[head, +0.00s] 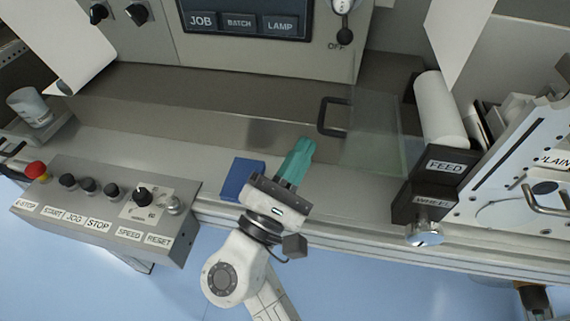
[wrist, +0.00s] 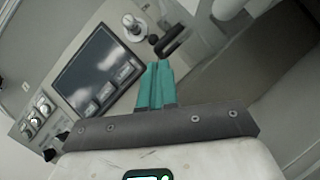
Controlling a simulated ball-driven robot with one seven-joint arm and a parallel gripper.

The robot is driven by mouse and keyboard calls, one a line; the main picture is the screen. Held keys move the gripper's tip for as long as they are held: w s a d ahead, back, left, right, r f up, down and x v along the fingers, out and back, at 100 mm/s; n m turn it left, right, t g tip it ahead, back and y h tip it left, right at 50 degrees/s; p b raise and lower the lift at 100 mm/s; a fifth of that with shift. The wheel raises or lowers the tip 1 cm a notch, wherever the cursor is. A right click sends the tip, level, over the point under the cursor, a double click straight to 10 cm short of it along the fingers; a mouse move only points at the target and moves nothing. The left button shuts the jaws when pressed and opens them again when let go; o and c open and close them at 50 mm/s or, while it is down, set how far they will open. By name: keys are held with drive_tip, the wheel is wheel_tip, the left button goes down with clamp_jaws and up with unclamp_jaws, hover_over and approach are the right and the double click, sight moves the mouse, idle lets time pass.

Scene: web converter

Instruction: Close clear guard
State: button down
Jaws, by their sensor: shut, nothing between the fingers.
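The clear guard (head: 372,140) is a see-through panel with a dark handle (head: 326,117) at its left edge, in the right half of the head view. It appears swung out over the machine bed. My gripper (head: 302,146) has teal fingers pressed together, with nothing between them. The fingertips are just left of and below the handle, apart from it in the head view. In the wrist view, my fingers (wrist: 155,66) point up toward a dark handle (wrist: 174,41) just beyond the tips. The panel itself is hard to make out there.
A control box (head: 108,210) with several knobs and a red stop button stands at left. A blue block (head: 243,180) lies beside my gripper. A feed roller (head: 440,110) and feed housing (head: 434,185) stand right of the guard. A screen (head: 245,18) is behind.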

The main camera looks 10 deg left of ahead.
drive_tip(key=shift+d+r, duration=0.25)
drive_tip(key=shift+r, duration=0.05)
drive_tip(key=shift+r, duration=0.1)
drive_tip(key=d+r+m+g+h+p, duration=0.2)
drive_tip(key=d+r+m+g+p, duration=0.4)
drive_tip(key=r+m, duration=0.45)
drive_tip(key=d+r+m+g+y+p, duration=0.2)
drive_tip(key=d+m+p, duration=0.4)
drive_tip(key=d, duration=0.7)
drive_tip(key=shift+s+d+r+g+y+p, duration=0.25)
drive_tip(key=shift+s+r+g+y+p, duration=0.1)
drive_tip(key=shift+g+y, duration=0.15)
idle(0.3)
